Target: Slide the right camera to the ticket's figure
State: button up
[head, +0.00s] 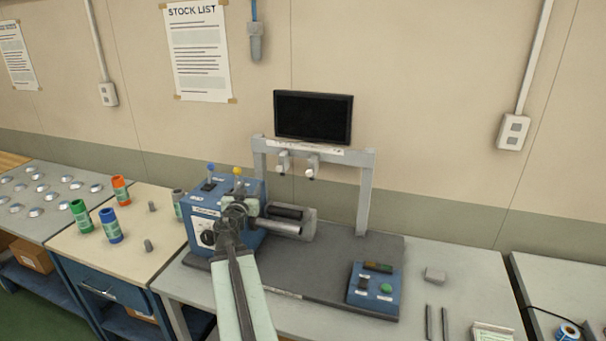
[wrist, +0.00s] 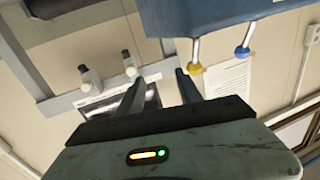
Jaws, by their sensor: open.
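The right camera (head: 312,167) is a small grey unit with a dark lower end, hanging from the grey overhead frame (head: 367,190) below the monitor. The left camera (head: 283,162) hangs close beside it. The wrist view is nearly upside down, so the right camera (wrist: 90,77) appears left of the other camera (wrist: 129,65). My gripper (head: 237,207) is in front of the blue machine box, left of and below both cameras. In the wrist view my gripper (wrist: 160,90) has its fingers apart and empty. A pale card (head: 492,332), possibly the ticket, is unreadable.
A dark monitor (head: 313,117) stands above the frame. The blue machine box (head: 203,232) has levers on top, and a roller (head: 280,227) projects right from it. A control box (head: 374,289) with a green button sits front right. The mat (head: 335,260) beneath the frame has bare room.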

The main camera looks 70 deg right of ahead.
aim_at(309, 174)
jog(key=s+d+m+g, duration=0.15)
jog(key=s+d, duration=0.25)
jog(key=s, duration=0.4)
jog(key=s+d+m+g, duration=0.1)
jog(key=s+d+g, duration=0.25)
jog(key=s, duration=0.45)
jog(key=shift+t+h, duration=0.4)
jog(key=shift+t, duration=0.1)
jog(key=d, duration=0.5)
jog(key=w+d, duration=0.1)
jog(key=d, duration=0.2)
jog(key=shift+d+r, duration=0.15)
jog(key=shift+r, duration=0.15)
grip_shut()
